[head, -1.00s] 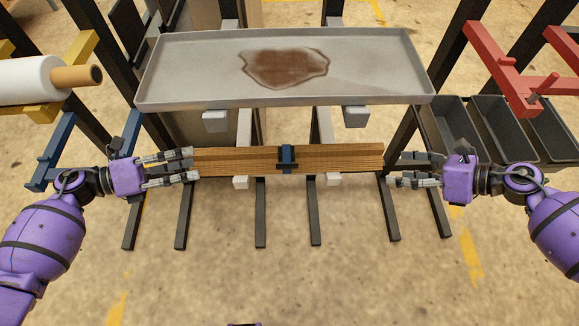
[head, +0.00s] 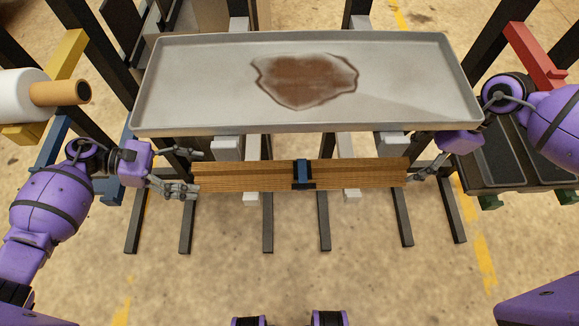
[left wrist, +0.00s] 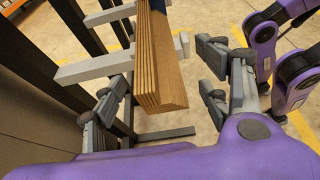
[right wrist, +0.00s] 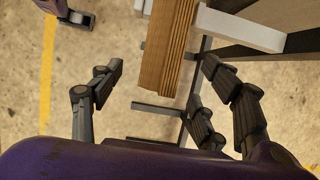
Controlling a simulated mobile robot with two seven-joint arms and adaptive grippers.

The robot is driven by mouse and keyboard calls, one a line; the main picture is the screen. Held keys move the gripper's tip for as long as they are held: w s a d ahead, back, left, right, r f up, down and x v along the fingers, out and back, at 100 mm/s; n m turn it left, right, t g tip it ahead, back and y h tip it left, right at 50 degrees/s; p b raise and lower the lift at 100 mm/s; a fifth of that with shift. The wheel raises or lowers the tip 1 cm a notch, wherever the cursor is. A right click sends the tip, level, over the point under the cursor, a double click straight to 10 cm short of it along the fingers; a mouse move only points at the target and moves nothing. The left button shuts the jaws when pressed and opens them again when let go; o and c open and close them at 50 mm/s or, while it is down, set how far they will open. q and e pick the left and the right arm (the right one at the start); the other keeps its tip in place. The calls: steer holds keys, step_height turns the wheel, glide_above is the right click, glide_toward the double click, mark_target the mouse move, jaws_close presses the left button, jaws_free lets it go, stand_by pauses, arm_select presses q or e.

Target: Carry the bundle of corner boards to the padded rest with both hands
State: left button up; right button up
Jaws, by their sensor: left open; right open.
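The bundle of corner boards (head: 250,175) is long, brown and layered, with a blue band (head: 302,174) round its middle. It lies level on pale bars below the tray. My left gripper (head: 200,172) is open at its left end; in the left wrist view the bundle (left wrist: 160,75) lies between the spread fingers (left wrist: 163,75), with gaps. My right gripper (head: 412,172) is at its right end, partly hidden by the tray. In the right wrist view its open fingers (right wrist: 162,68) stand either side of the bundle's end (right wrist: 165,75). I cannot tell which support is the padded rest.
A grey tray (head: 200,110) with a brown stain sits just above and behind the bundle. A white roll (head: 18,95) on a yellow bracket is at left. Dark bins (head: 490,160) and a red bracket (head: 535,55) are at right. Floor in front is mostly clear.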

mark_target(221, 176)
arm_select(q)
steer(key=shift+a, duration=0.2)
arm_select(e)
steer(key=shift+a, duration=0.15)
arm_select(q)
steer(key=shift+x, duration=3.95)
arm_select(e)
steer(key=shift+x, duration=3.95)
steer(key=shift+w, duration=0.1)
arm_select(q)
jaws_close()
arm_select(e)
jaws_close()
arm_select(q)
steer(key=shift+w+r, duration=0.1)
arm_select(e)
steer(key=shift+r, duration=0.1)
